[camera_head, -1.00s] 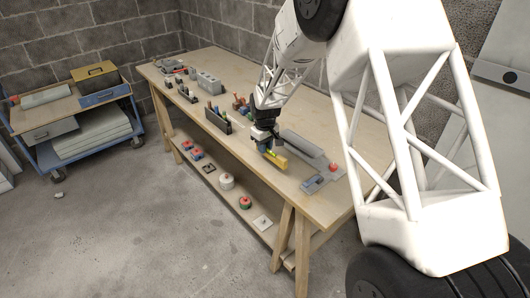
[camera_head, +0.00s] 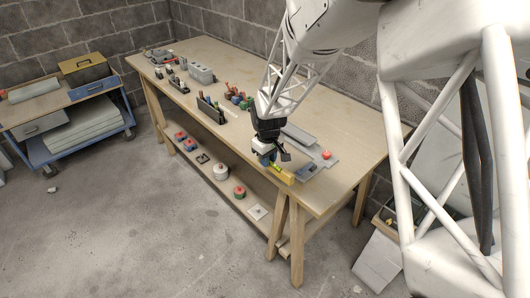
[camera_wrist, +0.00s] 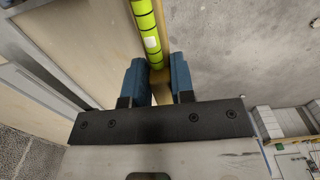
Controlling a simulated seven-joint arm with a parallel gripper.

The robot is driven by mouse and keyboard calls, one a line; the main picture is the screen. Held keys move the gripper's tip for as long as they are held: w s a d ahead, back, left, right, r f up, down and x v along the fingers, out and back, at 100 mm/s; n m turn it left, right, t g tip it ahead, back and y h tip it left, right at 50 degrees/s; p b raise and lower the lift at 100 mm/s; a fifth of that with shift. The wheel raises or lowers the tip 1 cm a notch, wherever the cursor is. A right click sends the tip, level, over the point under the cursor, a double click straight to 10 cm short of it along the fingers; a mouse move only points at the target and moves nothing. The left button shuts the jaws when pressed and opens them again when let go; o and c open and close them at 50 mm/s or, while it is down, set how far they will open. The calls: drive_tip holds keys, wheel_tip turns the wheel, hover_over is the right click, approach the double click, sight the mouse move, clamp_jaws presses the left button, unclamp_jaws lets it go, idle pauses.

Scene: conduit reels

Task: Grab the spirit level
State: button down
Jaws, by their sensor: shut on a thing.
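The spirit level shows in the head view as a short yellow bar (camera_head: 283,175) at the front edge of the workbench. In the wrist view it is a long yellow-green bar (camera_wrist: 147,32) running up from between the fingers. My gripper (camera_head: 268,159) is over the bench's front edge, pointing down. In the wrist view its two blue fingers (camera_wrist: 158,78) are on either side of the bar, shut on it. Part of the bar is hidden by the gripper. I cannot tell whether the bar touches the benchtop.
The wooden workbench (camera_head: 345,140) carries a grey-blue device (camera_head: 307,171) and a red-topped item (camera_head: 326,155) right of my gripper. A dark holder with tools (camera_head: 211,110) stands to the left. A low shelf (camera_head: 207,177) holds several reels and parts. Open floor lies in front.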

drive_tip(key=shift+s+d, duration=0.2)
drive_tip(key=shift+s, duration=0.5)
drive_tip(key=shift+r, duration=0.1)
